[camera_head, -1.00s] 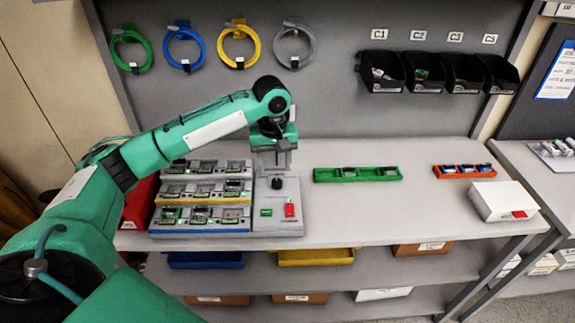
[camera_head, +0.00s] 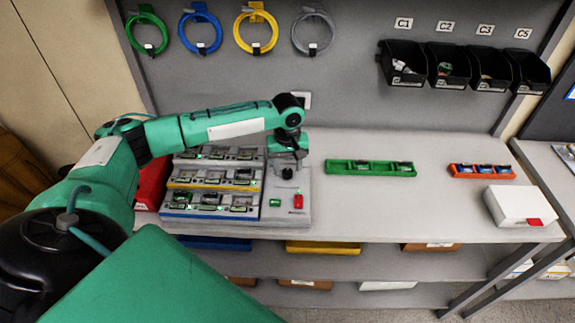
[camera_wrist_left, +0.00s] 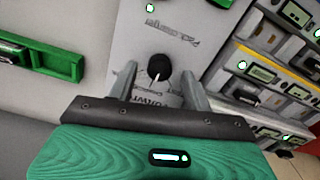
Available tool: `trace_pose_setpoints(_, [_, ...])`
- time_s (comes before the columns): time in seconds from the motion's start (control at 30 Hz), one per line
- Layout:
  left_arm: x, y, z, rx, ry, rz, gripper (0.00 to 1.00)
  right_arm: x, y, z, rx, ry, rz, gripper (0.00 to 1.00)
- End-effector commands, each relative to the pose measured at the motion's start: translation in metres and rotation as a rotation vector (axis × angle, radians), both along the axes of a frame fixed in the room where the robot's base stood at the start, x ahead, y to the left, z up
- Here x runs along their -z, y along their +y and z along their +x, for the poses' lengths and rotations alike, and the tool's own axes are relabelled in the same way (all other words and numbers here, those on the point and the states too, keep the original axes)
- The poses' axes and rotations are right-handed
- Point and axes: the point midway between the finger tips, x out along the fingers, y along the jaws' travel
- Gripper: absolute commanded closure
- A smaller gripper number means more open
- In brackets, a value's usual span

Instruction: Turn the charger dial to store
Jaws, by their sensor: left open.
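The charger dial is a round black knob (camera_wrist_left: 158,68) with a white pointer line, on a light grey panel (camera_wrist_left: 170,22) with lettering that I cannot read fully. In the head view the dial (camera_head: 287,173) sits on the panel right of the charger rack. My left gripper (camera_wrist_left: 160,82) is open in the left wrist view, with one finger on each side of the dial. I cannot tell whether the fingers touch it. In the head view my left gripper (camera_head: 287,162) is over the dial. My right gripper is not in view.
The charger rack (camera_head: 211,213) holds several pump modules left of the dial. A green tray (camera_head: 371,168), an orange tray (camera_head: 482,171) and a white box (camera_head: 515,206) stand to the right.

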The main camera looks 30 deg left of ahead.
Motion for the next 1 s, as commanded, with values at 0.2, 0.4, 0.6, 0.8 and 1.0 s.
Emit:
trace_pose_setpoints(0.2, [0.013,0.0,0.0,0.0,-0.001,0.001,0.5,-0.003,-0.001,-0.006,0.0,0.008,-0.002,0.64])
trace_pose_setpoints(0.4, [0.014,0.0,0.0,0.001,-0.001,0.001,0.5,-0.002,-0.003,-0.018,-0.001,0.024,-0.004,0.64])
trace_pose_setpoints(0.6, [0.014,0.0,0.0,0.0,-0.001,0.001,0.79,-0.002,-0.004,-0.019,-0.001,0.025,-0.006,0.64])
trace_pose_setpoints(0.8, [0.014,0.0,0.0,0.001,0.0,0.001,0.94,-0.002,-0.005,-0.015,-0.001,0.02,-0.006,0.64])
trace_pose_setpoints(1.0, [0.012,0.001,0.0,0.034,0.0,0.001,0.94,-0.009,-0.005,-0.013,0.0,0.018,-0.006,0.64])
